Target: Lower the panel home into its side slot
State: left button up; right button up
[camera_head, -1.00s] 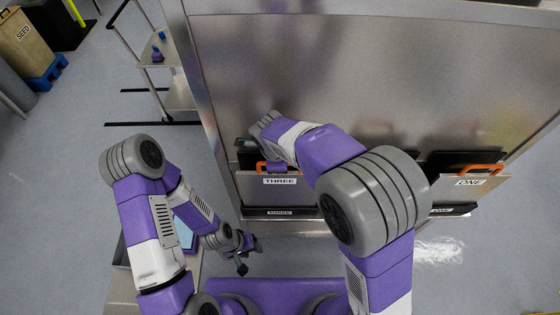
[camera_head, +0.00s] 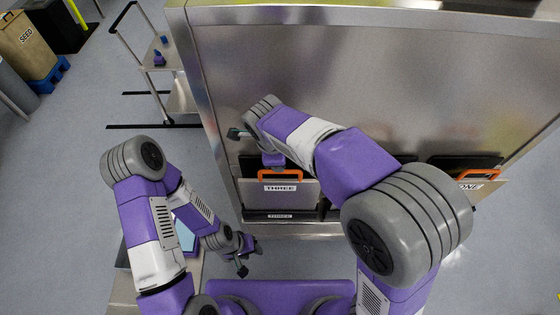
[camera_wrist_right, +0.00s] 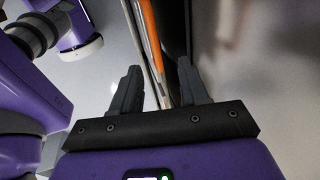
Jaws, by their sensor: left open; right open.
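The grey panel marked THREE (camera_head: 301,196) stands upright against the vessel's side, its orange handle (camera_head: 292,172) on top. Just below it is the slot front (camera_head: 254,216), also marked THREE; whether the panel is fully down cannot be told. My right gripper (camera_wrist_right: 158,85) is open at the panel's handle; in the right wrist view the orange handle and panel edge run between its spread fingers, apart from both. In the head view its fingers are mostly hidden by my wrist. My left gripper (camera_head: 247,257) is open and empty, low in front of the vessel.
The steel vessel wall (camera_head: 350,80) fills the back. A second panel marked ONE (camera_head: 490,188) with an orange handle sits at right, partly hidden by my right arm. A trolley (camera_head: 180,95) stands at left.

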jog(key=v, duration=0.5)
dwell(0.5)
